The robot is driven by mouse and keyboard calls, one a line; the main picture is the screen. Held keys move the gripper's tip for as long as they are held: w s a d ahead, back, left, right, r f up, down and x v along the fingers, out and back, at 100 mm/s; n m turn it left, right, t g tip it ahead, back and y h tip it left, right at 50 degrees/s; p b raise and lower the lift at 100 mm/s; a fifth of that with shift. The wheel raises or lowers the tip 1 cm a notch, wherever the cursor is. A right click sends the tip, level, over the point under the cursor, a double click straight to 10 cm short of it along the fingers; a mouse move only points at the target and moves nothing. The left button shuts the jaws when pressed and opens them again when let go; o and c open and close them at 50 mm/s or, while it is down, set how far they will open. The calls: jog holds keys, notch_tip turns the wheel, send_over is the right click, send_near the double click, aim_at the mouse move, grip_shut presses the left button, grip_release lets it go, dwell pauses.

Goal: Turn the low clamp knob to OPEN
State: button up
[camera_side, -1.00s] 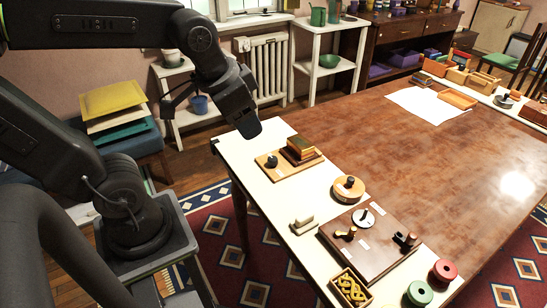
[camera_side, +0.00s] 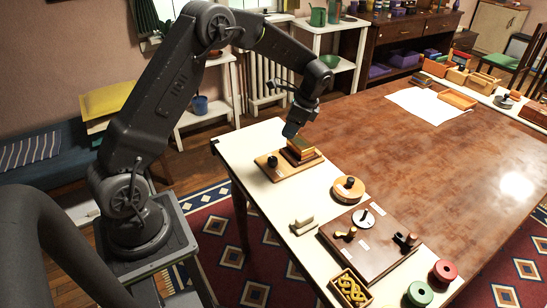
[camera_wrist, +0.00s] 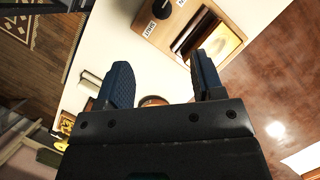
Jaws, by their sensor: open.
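A low black knob (camera_side: 272,161) stands on a light wooden board (camera_side: 268,172) at the far left end of the table. My gripper (camera_side: 291,130) hangs above and behind the blocks, apart from the knob. In the wrist view its blue fingers (camera_wrist: 162,75) are spread with nothing held between them.
A round wooden piece with a dark knob (camera_side: 349,188) stands nearer on the white strip. A dark board (camera_side: 370,255) carries more knobs and levers. Green (camera_side: 418,293) and red (camera_side: 444,270) spools stand at the front. The brown tabletop (camera_side: 430,165) is largely clear.

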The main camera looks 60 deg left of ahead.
aim_at(273, 159)
jog(key=x, duration=1.4)
jog(key=shift+a+f, duration=0.2)
jog(key=shift+f, duration=0.15)
jog(key=c, duration=0.9)
